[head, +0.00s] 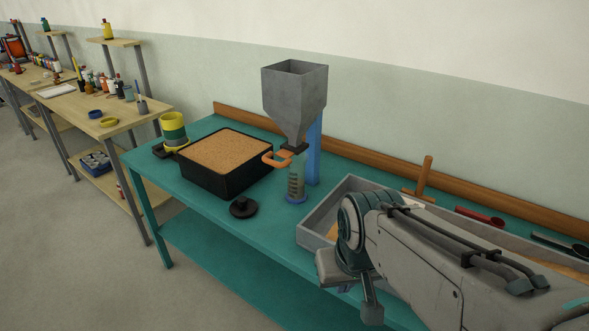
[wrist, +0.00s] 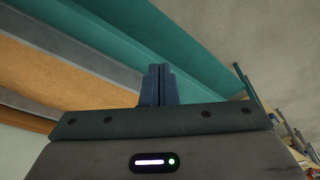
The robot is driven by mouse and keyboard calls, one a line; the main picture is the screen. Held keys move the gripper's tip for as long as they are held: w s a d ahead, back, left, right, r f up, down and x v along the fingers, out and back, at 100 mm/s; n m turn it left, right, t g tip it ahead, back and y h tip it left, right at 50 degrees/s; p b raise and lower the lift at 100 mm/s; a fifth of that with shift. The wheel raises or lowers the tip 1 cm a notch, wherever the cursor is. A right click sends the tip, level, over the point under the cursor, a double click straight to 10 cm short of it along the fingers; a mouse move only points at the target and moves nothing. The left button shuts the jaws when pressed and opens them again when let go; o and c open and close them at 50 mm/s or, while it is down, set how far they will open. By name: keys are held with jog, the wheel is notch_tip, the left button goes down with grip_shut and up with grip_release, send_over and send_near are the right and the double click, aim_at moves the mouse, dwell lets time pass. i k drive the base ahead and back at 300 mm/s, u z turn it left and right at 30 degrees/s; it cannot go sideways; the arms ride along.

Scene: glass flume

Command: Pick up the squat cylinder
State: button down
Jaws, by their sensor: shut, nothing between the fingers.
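A cylinder banded yellow and dark green (head: 173,129) stands at the far left end of the teal table, behind the black sand box. It looks like the squat cylinder, though a low black round piece with a knob (head: 243,207) also lies near the front edge. My gripper's fingers (wrist: 158,84) are together and empty in the wrist view. In the head view my arm reaches in from the right, over the grey tray, well apart from both pieces. The wrist view shows neither piece.
A black box of tan sand (head: 215,184) and a grey hopper (head: 294,100) above a clear tube (head: 296,184) stand between my arm and the banded cylinder. A grey tray (head: 311,222) lies under my arm.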

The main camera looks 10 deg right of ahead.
aim_at(296, 194)
jog(key=u, duration=1.45)
jog(key=i, duration=2.5)
jog(key=z, duration=4.1)
